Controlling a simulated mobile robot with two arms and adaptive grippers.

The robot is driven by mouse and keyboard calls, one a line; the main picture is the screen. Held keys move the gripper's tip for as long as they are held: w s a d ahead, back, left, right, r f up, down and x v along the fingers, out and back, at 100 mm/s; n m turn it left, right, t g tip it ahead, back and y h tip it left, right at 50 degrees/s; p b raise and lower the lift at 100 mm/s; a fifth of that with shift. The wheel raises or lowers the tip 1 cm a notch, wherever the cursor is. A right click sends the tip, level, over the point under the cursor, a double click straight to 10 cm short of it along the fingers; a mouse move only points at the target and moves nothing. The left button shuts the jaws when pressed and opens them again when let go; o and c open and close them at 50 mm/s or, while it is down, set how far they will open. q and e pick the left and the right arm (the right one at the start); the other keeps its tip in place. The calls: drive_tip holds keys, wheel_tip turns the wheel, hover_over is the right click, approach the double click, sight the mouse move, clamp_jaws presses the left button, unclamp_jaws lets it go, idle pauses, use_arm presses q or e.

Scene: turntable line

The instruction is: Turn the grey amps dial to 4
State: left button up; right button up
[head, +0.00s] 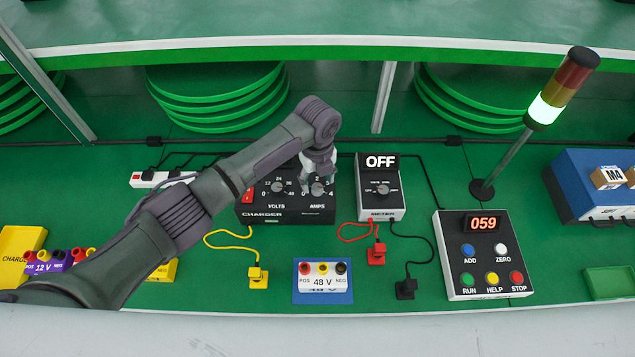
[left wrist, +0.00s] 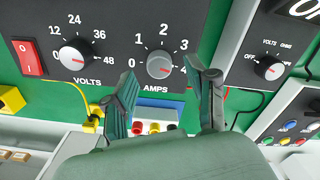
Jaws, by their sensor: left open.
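The grey amps dial (left wrist: 160,65) is on the black charger panel (head: 286,207), with a scale from 0 to 4 around it. Its small pointer mark seems to face the lower right, close to the 4. In the head view the dial (head: 317,189) is partly covered by my left gripper (head: 318,170). In the left wrist view the left gripper (left wrist: 160,70) is open, with one finger on each side of the dial. I cannot tell whether the fingers touch it. My right gripper is not in view.
The volts dial (head: 277,187) and red switch (head: 247,195) are left of the amps dial. The meter (head: 381,200), reading OFF, stands to the right. A 48 V block (head: 322,281) and yellow, red and black plugs with cables lie in front. The counter box (head: 484,252) shows 059.

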sight(317, 187)
use_arm(q)
wheel_tip(317, 187, up, 10)
drive_tip(key=shift+f, duration=0.15)
idle(0.6)
